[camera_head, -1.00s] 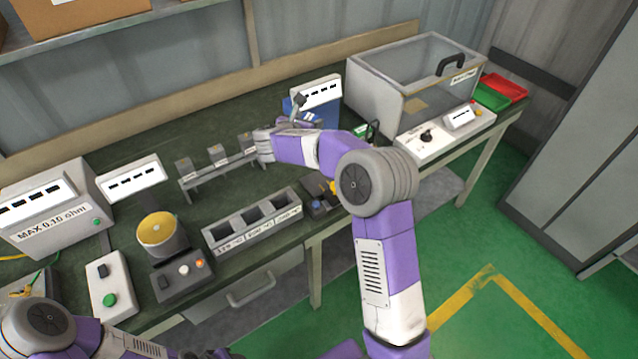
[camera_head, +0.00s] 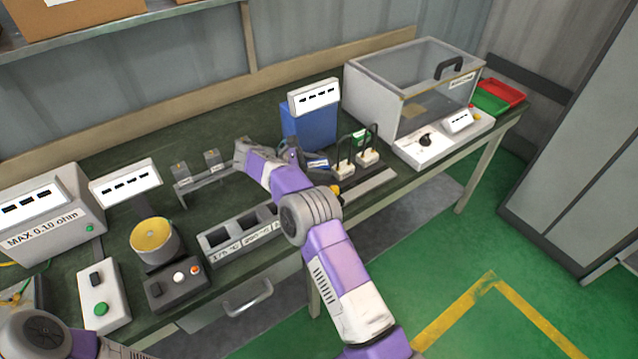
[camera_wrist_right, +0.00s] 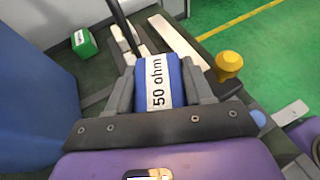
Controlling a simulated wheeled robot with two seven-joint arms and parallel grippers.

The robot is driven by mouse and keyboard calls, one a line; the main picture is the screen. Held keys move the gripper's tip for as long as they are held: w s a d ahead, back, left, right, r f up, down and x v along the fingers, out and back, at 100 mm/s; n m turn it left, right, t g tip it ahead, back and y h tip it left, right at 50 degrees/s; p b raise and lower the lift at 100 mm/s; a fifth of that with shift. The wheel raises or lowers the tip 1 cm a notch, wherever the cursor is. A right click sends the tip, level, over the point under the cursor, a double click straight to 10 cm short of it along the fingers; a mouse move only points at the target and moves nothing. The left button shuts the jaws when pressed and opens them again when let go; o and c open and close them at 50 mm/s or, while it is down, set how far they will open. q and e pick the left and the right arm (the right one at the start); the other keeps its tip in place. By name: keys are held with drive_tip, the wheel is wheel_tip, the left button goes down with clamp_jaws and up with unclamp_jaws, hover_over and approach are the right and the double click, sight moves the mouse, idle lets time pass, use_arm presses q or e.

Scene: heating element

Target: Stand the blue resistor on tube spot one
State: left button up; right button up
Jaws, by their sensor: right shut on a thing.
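The blue resistor (camera_wrist_right: 158,80), with a white label reading "50 ohm", is between the two fingers of my right gripper (camera_wrist_right: 160,88) in the right wrist view. The gripper is shut on it. In the head view my right gripper (camera_head: 297,155) is over the bench, in front of the blue container, and the resistor shows as a small blue and white piece (camera_head: 317,163) at its right. My left arm shows only at the bottom left corner, and its gripper is out of the frame. I cannot tell which place is tube spot one.
A blue container (camera_head: 308,128) stands behind my gripper. White sockets (camera_head: 367,158) with black cables are to the right, before a clear-lidded box (camera_head: 415,75).

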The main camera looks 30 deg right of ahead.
use_arm(q)
drive_tip(key=shift+f+b, duration=0.55)
drive_tip(key=shift+f, duration=0.05)
use_arm(e)
drive_tip(key=shift+f, duration=2.75)
drive_tip(key=shift+f+b, duration=0.25)
drive_tip(key=shift+b, duration=0.05)
drive_tip(key=o, duration=0.8)
use_arm(q)
drive_tip(key=shift+f, duration=0.25)
use_arm(e)
drive_tip(key=shift+r, duration=0.1)
use_arm(q)
drive_tip(key=shift+r, duration=0.1)
use_arm(e)
drive_tip(key=shift+r, duration=0.1)
